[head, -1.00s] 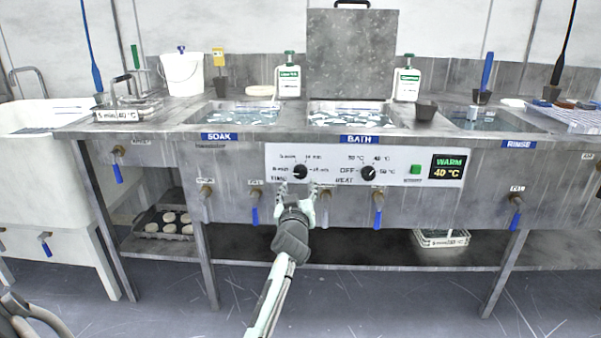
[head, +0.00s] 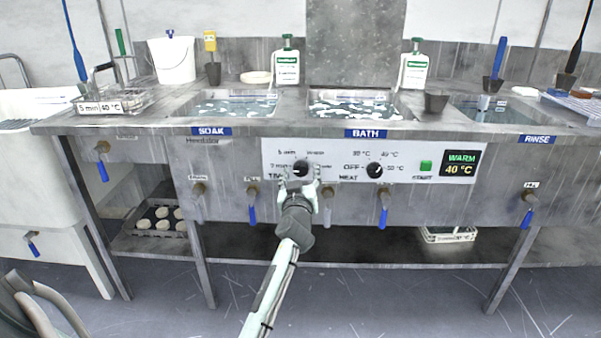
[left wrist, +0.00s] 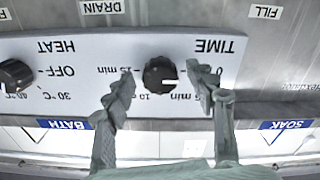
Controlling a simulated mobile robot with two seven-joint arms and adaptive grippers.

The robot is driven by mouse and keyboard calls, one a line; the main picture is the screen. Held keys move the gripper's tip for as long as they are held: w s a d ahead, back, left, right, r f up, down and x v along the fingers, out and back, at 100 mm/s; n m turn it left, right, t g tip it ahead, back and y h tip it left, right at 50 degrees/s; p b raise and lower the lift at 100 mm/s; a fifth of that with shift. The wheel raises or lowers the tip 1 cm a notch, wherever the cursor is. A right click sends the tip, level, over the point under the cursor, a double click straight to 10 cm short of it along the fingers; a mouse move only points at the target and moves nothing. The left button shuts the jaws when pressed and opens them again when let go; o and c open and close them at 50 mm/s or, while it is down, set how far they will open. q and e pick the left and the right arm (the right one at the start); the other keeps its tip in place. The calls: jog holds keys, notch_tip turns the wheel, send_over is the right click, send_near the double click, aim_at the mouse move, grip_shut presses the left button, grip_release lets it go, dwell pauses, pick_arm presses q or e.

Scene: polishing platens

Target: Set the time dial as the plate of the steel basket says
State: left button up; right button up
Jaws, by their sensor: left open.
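The time dial (head: 301,168) is a black knob at the left of the white control panel (head: 408,157). In the left wrist view the time dial (left wrist: 158,75) appears upside down, its white mark toward the picture's right, near the "5 min" side; the exact setting is hard to tell. My left gripper (head: 299,178) is open in front of the dial. In the left wrist view its fingers (left wrist: 161,80) stand on either side of the knob, with no clear contact. The steel basket (head: 133,98) stands on the bench at the left; its plate (head: 100,107) reads "5 min 40 °C".
The heat dial (head: 375,170), green start button (head: 426,166) and display (head: 460,163), reading "WARM 40 °C", are right of the time dial. Valves with blue levers (head: 383,217) hang below the panel. Another basket (head: 447,236) stands on the lower shelf.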

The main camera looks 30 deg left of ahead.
pick_arm(q)
jog(key=c, duration=1.2)
jog(key=shift+o, duration=0.2)
